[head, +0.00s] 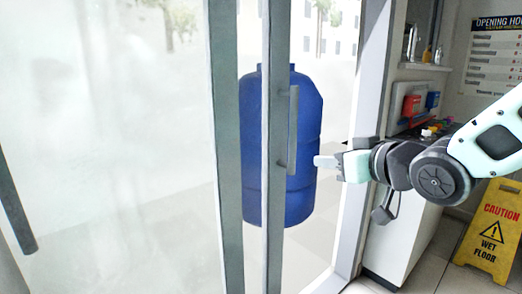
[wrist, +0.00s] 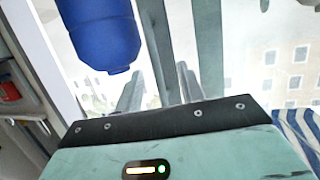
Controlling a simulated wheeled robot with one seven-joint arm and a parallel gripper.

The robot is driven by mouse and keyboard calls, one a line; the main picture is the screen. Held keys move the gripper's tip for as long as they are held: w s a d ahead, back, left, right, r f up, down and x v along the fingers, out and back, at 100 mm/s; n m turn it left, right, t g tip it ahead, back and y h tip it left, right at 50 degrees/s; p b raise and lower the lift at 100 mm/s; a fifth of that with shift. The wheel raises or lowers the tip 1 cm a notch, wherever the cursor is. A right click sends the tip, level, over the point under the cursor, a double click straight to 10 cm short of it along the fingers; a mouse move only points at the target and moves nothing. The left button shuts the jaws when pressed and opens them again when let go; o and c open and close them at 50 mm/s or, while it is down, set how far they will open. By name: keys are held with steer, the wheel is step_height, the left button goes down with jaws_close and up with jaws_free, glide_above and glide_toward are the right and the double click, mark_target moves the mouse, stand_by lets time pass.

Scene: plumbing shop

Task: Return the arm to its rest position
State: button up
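My arm reaches in from the right in the head view, bent and stretched toward the glass door (head: 236,150). My gripper (head: 322,161) is at the end of it, just right of the door's vertical grey handle (head: 293,130). In the wrist view my gripper (wrist: 160,88) shows two fingers spread apart with nothing held between them. Grey door bars stand beyond the fingertips. Whether a fingertip touches the handle, I cannot tell.
A large blue tank (head: 308,150) stands behind the door bars; it also shows in the wrist view (wrist: 100,35). A counter (head: 400,235) stands below my forearm. A yellow wet floor sign (head: 490,235) stands at the lower right. A second handle (head: 15,205) is at far left.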

steer(key=s+a+f+g+h, duration=0.3)
steer(key=s+f+g, duration=0.3)
steer(key=s+f, duration=0.45)
steer(key=s+f+n+g+h, duration=0.1)
steer(key=s+f+g, duration=0.25)
steer(key=s, duration=0.45)
steer(key=s+f+n+g+h, duration=0.2)
steer(key=s+g, duration=0.2)
steer(key=s, duration=0.3)
step_height(320, 180, up, 14)
steer(key=p, duration=1.4)
steer(key=shift+s+r, duration=0.15)
steer(key=shift+s, duration=0.05)
steer(key=shift+d, duration=0.1)
steer(key=shift+s+r, duration=0.3)
steer(key=shift+s, duration=0.35)
